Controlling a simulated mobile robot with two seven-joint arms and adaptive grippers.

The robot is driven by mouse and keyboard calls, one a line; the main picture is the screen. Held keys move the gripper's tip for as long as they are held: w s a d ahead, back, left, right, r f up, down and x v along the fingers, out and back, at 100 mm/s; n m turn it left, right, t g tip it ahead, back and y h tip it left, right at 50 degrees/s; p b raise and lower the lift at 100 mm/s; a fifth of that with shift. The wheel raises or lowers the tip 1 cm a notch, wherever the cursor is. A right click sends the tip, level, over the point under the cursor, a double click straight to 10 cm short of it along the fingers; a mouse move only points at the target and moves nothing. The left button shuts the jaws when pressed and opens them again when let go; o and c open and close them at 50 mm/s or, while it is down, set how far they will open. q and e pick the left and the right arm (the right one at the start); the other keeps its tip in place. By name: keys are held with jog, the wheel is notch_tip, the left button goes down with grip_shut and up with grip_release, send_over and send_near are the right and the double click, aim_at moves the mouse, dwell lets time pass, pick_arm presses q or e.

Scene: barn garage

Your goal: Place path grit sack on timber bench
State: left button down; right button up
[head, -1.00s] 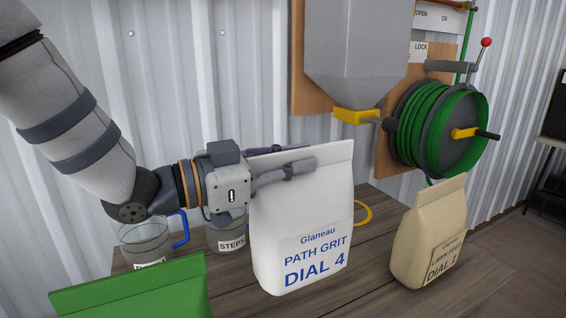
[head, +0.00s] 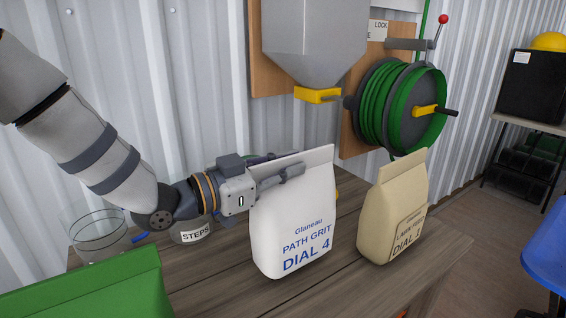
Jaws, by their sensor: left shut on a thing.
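The white path grit sack (head: 292,225), printed "PATH GRIT DIAL 4", is upright over the timber bench (head: 345,285). My left gripper (head: 290,168) comes in from the left and is shut on the sack's upper part. One finger lies across the sack's front face; the other is mostly hidden behind it. I cannot tell whether the sack's base touches the bench. My right gripper is out of view.
A tan lawn feed sack (head: 392,215) stands on the bench to the right. A green sack or box (head: 95,290) is at front left. A clear jug (head: 95,235) and a "STEPS" container (head: 192,232) stand behind. A grey hopper (head: 313,45) and green hose reel (head: 405,105) hang on the wall.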

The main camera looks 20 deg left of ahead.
aim_at(288, 185)
pick_arm(q)
notch_tip(288, 185, down, 3)
jog(key=shift+w+f, duration=0.1)
jog(key=shift+r, duration=0.2)
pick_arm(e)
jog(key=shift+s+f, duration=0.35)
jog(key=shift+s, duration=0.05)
pick_arm(q)
jog(key=c, duration=2.1)
grip_release()
jog(key=shift+f, duration=0.3)
jog(key=o, duration=0.4)
